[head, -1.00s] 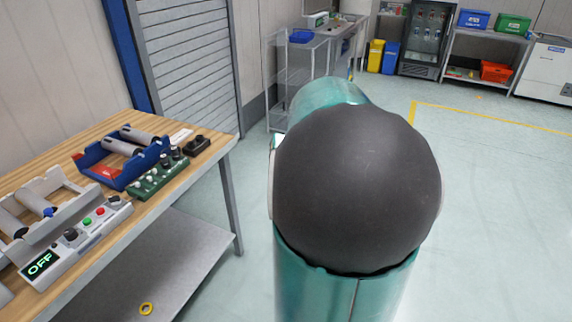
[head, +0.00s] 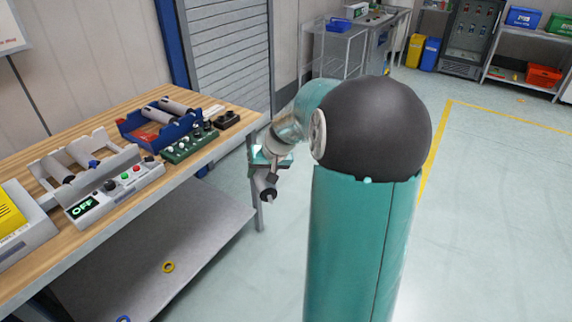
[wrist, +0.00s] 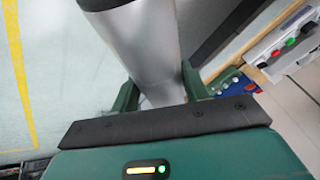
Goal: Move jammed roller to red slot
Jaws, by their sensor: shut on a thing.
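My gripper (wrist: 160,88) is shut on a silver roller (wrist: 143,45) with a dark end cap. In the head view, my gripper (head: 268,160) holds the roller (head: 265,187) tilted beside the bench's right end, above the floor. A blue holder (head: 188,129) stands on the bench, with rollers lying in it. A red area (head: 140,132) shows at its left side; how much of it is a free slot I cannot tell. A grey roller unit (head: 112,160) with an "OFF" display stands nearer, with rollers in it.
The wooden bench (head: 215,142) is on the left, with a lower shelf (head: 150,245). A green control box (head: 190,145) and a black box (head: 227,120) stand near its right end. Open floor lies right.

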